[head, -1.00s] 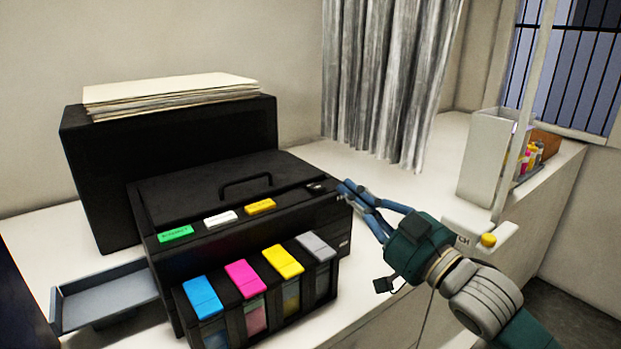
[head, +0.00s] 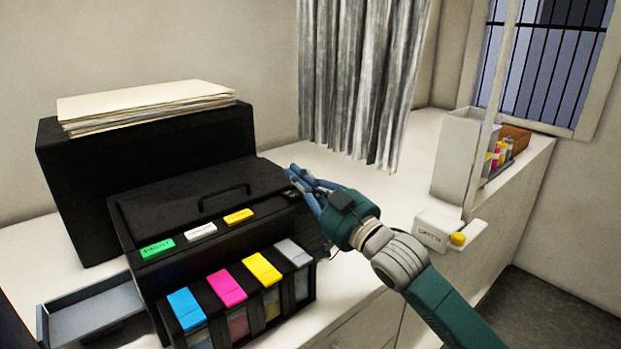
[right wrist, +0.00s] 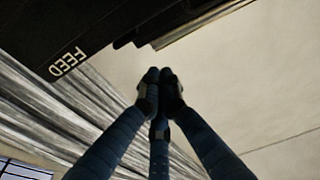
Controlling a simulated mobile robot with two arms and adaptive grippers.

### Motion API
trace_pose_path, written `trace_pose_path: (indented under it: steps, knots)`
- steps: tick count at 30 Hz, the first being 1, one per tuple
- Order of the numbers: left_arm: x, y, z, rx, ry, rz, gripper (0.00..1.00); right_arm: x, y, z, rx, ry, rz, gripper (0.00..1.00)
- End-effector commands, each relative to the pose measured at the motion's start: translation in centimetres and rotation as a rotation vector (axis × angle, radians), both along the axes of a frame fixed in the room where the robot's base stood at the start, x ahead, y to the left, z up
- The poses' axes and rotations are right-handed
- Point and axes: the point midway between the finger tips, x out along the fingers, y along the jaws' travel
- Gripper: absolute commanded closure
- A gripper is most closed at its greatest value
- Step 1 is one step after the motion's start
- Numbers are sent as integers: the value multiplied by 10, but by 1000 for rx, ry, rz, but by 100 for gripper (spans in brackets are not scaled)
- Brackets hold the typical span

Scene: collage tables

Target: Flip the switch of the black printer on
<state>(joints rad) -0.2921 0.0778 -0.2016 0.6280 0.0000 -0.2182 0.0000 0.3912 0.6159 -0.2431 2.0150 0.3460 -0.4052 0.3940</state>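The black printer (head: 160,208) stands on the white counter, with green, white and yellow labelled buttons along its top front edge. A small dark part, which may be the switch (head: 290,193), sits at its top right corner beside my fingers. My right gripper (head: 293,172) is at that corner, its blue fingers pointing left. In the right wrist view its fingertips (right wrist: 160,80) are together with nothing seen between them. Dark printer surface with the word FEED (right wrist: 67,61) shows there at upper left. I cannot tell whether the fingers touch the printer. My left gripper is not in view.
Coloured ink tanks (head: 238,290) stand at the printer's front. A grey tray (head: 92,312) juts out at left. Paper (head: 150,103) lies on the black box behind. A white box with a yellow knob (head: 458,239) sits at the counter's right edge. Free counter lies behind the gripper.

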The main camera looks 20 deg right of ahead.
Motion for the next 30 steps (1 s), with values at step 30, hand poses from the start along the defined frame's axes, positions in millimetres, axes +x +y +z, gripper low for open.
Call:
trace_pose_path:
  steps: [30]
  knots:
    - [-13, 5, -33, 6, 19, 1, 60, -8, -3, -57, 33, -81, 0, 100]
